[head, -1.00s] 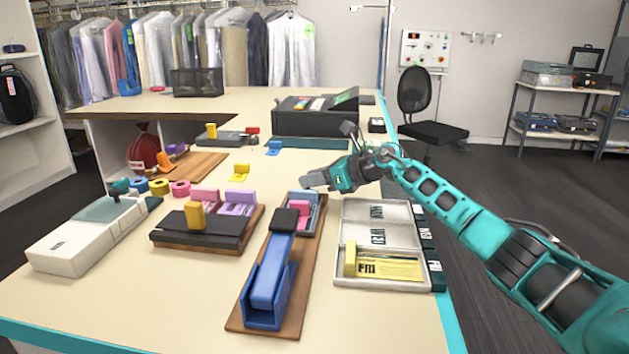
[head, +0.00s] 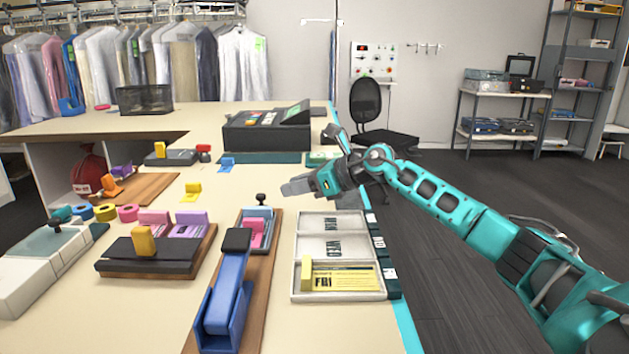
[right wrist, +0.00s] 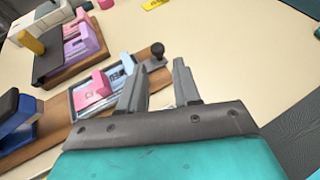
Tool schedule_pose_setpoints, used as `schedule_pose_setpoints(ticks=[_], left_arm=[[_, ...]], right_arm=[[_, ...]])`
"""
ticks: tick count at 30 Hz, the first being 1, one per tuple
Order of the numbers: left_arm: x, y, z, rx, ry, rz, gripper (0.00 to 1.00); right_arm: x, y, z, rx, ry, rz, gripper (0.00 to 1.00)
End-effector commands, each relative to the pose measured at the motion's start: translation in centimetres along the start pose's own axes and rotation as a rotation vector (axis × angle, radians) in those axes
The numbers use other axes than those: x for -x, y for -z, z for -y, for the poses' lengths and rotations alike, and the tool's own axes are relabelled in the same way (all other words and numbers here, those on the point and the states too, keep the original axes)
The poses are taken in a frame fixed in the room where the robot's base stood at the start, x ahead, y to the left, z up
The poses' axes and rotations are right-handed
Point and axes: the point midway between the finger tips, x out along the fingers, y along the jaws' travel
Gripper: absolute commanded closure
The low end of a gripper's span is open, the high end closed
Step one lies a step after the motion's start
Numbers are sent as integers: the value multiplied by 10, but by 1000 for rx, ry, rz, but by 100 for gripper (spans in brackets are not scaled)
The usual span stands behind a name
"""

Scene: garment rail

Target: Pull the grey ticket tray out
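A small blue-grey tray (head: 270,213) with pink and pale blue tickets in it lies at the far end of a wooden board, behind the blue press. A black knob (head: 262,199) stands at its far end. In the right wrist view the tray (right wrist: 78,97) and knob (right wrist: 157,49) show left of and beyond the fingers. My right gripper (head: 285,188) is just right of the knob in the head view. In the wrist view (right wrist: 160,84) its fingers are apart, with nothing visibly held between them. My left gripper is not in view.
A pale grey three-compartment tray (head: 295,275) with a yellow FRI card lies to the right, near the counter edge. The blue press (head: 225,295) stands on the same board (head: 263,290). A black-topped block (head: 155,257) is left. The counter beyond the knob is mostly clear.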

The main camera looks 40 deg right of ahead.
Motion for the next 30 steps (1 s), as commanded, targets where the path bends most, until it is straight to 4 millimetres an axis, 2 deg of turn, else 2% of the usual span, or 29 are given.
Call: schedule_pose_setpoints(ticks=[3, 10, 30], left_arm=[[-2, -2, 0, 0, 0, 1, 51], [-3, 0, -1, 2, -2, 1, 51], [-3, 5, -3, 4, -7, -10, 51]], right_arm=[[23, 2, 0, 3, 2, -4, 68], [45, 1, 0, 1, 0, -1, 68], [49, 0, 0, 0, -1, 1, 68]])
